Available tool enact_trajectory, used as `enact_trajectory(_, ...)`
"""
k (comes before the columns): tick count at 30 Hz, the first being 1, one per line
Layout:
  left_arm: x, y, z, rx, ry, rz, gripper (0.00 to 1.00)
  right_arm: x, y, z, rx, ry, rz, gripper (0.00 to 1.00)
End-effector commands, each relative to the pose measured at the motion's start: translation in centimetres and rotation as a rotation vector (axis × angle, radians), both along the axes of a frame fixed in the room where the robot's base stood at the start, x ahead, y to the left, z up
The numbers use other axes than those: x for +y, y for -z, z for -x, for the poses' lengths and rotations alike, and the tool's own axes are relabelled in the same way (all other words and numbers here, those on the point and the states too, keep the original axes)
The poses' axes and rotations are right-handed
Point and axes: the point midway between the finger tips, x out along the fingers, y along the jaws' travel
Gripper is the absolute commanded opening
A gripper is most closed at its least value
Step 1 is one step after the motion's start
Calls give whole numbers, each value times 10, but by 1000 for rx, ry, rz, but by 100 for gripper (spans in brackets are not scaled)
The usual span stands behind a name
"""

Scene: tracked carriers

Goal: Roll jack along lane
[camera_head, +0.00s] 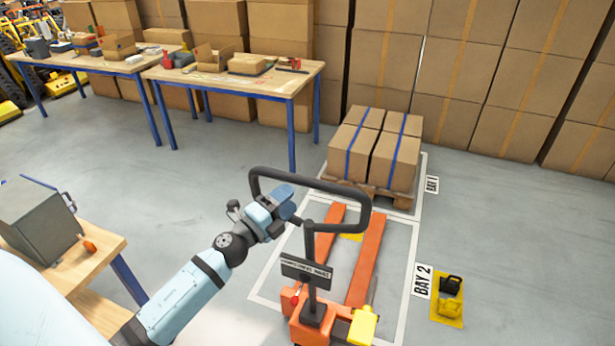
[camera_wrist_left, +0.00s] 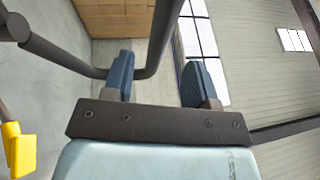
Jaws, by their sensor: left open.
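The orange pallet jack (camera_head: 368,262) stands in the white-lined lane (camera_head: 400,290). Its two forks point toward a wooden pallet (camera_head: 368,193) of strapped cartons. Its dark loop handle (camera_head: 362,212) rises toward me. My left gripper (camera_head: 288,205) is open at the left side of this loop. In the left wrist view the open fingers (camera_wrist_left: 161,78) show with the bent handle bar (camera_wrist_left: 166,25) passing between or just beyond them; I cannot tell whether they touch it. My right gripper is not in view.
A "BAY 2" sign (camera_head: 422,281) and a yellow floor plate with a black item (camera_head: 449,300) lie right of the lane. A "BAY 1" sign (camera_head: 432,184) lies beside the pallet. Worktables (camera_head: 255,85) and stacked cartons line the back. A wooden table (camera_head: 100,255) stands near left.

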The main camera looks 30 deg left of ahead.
Motion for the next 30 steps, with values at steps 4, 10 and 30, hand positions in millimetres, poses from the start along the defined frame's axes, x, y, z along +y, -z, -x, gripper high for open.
enact_trajectory(4, -5, -10, -32, -2, 0, 2, 53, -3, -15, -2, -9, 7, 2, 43)
enact_trajectory(10, -10, -12, -59, 1, -1, 4, 53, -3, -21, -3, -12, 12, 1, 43)
enact_trajectory(30, -12, -12, -70, 1, -1, 3, 2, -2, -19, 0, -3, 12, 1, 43)
